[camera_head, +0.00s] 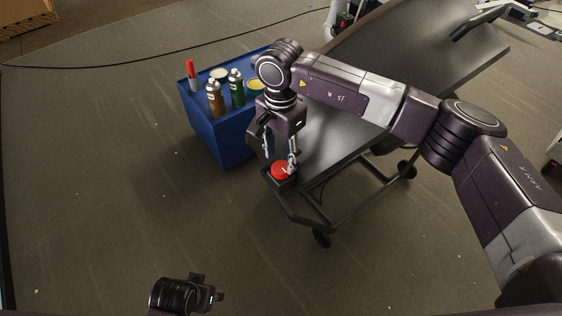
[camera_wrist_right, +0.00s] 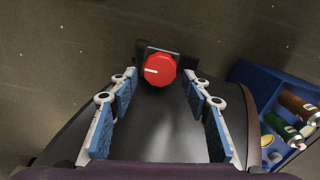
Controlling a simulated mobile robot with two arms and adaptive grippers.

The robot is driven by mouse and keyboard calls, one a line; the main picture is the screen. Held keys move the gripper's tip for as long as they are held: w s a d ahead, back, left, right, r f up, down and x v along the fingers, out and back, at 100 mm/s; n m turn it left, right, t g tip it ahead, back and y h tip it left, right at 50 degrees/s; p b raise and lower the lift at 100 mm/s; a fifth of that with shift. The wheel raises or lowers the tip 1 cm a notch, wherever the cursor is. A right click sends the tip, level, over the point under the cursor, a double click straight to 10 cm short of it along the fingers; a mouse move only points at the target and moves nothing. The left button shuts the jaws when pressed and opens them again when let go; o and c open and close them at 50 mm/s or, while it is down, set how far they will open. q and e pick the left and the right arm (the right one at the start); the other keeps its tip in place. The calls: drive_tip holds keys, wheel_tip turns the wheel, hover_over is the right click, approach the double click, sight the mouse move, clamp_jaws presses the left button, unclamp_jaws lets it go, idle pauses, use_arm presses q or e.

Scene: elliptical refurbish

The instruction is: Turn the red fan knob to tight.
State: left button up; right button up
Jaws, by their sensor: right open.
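The red fan knob (camera_head: 281,171) sits at the near left end of the dark table or cart (camera_head: 340,130). In the right wrist view the knob (camera_wrist_right: 160,70) is round and ridged, with a white mark pointing left, on a dark bracket (camera_wrist_right: 178,53). My right gripper (camera_head: 280,158) is just above the knob in the head view. In the wrist view its blue-padded fingers (camera_wrist_right: 160,85) are spread wide and empty, with the knob beyond and between the tips. My left gripper (camera_head: 218,296) is at the bottom of the head view, apart from the cart; its fingers are unclear.
A blue bin (camera_head: 225,140) with spray cans, tins and a red-topped marker or tube stands left of the cart, close to my right gripper. It also shows at the right of the wrist view (camera_wrist_right: 262,92). A black cable (camera_head: 130,62) crosses the floor. The floor at left is clear.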

sight(281, 167)
wheel_tip(281, 167, up, 9)
drive_tip(key=shift+f, duration=0.1)
idle(0.6)
